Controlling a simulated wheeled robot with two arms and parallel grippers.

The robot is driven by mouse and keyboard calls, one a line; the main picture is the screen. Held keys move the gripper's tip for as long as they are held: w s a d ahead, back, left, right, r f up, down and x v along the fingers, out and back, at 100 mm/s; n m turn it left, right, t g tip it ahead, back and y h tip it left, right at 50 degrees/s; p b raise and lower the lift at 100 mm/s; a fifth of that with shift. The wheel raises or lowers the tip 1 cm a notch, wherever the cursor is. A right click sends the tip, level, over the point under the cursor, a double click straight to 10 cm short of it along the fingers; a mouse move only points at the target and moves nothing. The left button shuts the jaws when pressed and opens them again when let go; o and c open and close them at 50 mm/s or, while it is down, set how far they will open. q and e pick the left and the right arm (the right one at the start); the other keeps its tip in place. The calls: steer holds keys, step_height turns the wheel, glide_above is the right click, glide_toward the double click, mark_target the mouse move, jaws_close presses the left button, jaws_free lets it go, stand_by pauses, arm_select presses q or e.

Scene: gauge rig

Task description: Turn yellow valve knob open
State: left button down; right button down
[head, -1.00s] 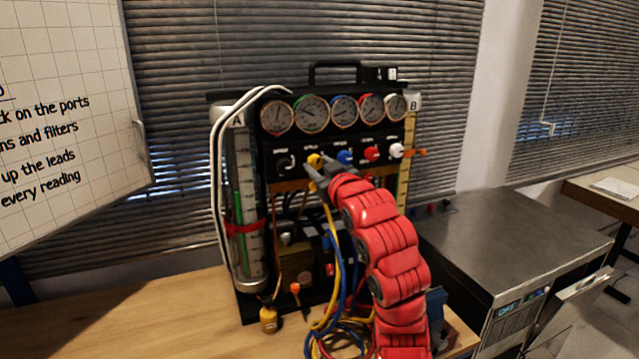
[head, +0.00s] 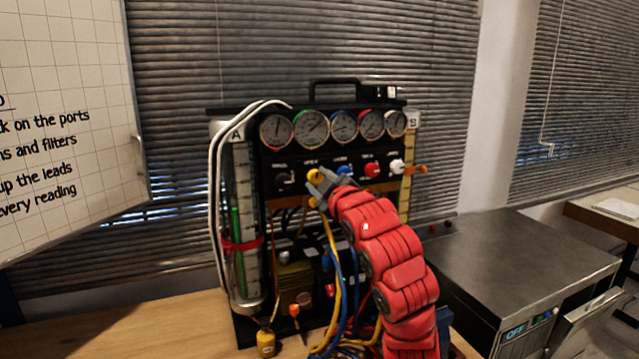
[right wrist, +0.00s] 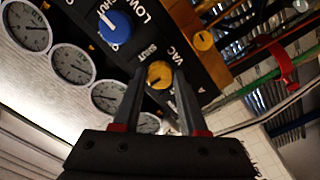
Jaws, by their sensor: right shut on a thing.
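The yellow valve knob (head: 313,176) is on the black panel of the gauge rig, under the row of round gauges. My right gripper (head: 319,186) reaches it from the lower right and is shut on it. In the right wrist view, the yellow knob (right wrist: 159,74) sits between the two fingertips of the gripper (right wrist: 160,80). The lettering SHUT shows beside it. The fingers partly cover the knob's sides in that view. My left gripper is not in view.
A blue knob (head: 344,171), a red knob (head: 372,169) and a white knob (head: 397,167) sit to the right along the panel. Yellow and blue hoses (head: 337,285) hang below. A grey-topped cabinet (head: 520,262) stands at the right.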

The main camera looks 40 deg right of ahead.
stand_by(0.3)
steer(key=shift+c, duration=2.2)
jaws_free()
steer(key=shift+w, duration=0.1)
steer(key=b+v, duration=0.7)
steer(key=v, duration=1)
steer(key=shift+s+a, duration=0.15)
steer(key=shift+s, duration=0.05)
